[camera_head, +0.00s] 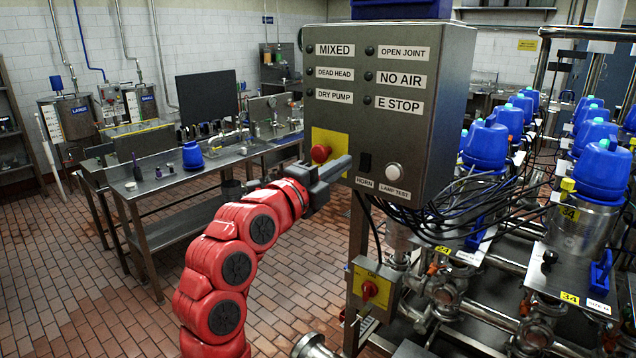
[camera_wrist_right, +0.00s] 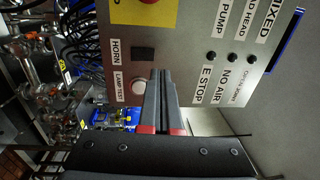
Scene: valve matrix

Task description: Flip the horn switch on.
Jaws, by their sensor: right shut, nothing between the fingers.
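The horn switch (camera_head: 364,162) is a small black rocker above the HORN label on the front of a grey control box (camera_head: 440,100). It also shows in the wrist view (camera_wrist_right: 143,54) as a dark rectangle beside that label. Its on or off position is too small to tell. My right gripper (camera_head: 343,167) is shut and empty, its tips just left of the switch in the head view. In the wrist view the closed fingertips (camera_wrist_right: 161,72) appear near the switch and lamp test button; contact cannot be told. My left gripper is not in view.
A red emergency button (camera_head: 320,153) on a yellow plate is left of the switch, close to my gripper. The white lamp test button (camera_head: 393,172) is to its right. Black cables hang below the box.

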